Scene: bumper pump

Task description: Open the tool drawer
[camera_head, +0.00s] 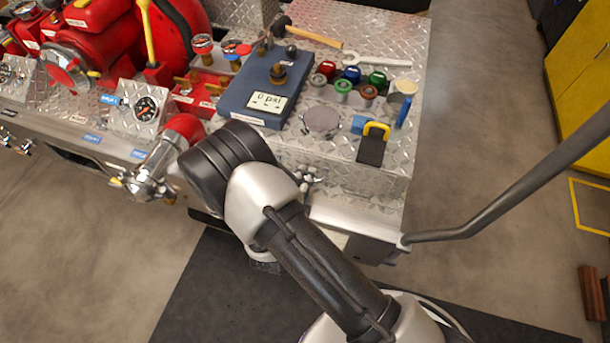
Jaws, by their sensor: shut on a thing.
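My arm (318,268) reaches from the lower right up to the front of the metal pump bumper (372,216). Its dark wrist joint (205,172) is in front of the bumper's front face. My gripper is hidden behind the arm, so its fingers and what they touch do not show. I cannot clearly make out the tool drawer or its handle; the arm covers much of the front there. A small patch of patterned metal (265,266) shows just below the arm, and I cannot tell what it belongs to.
A silver fitting with a red cap (172,150) juts out close left of my wrist. A blue gauge box (262,102), colored caps (352,76), a hammer (312,36) and a wrench (375,61) lie on top. A dark bar (500,195) extends right.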

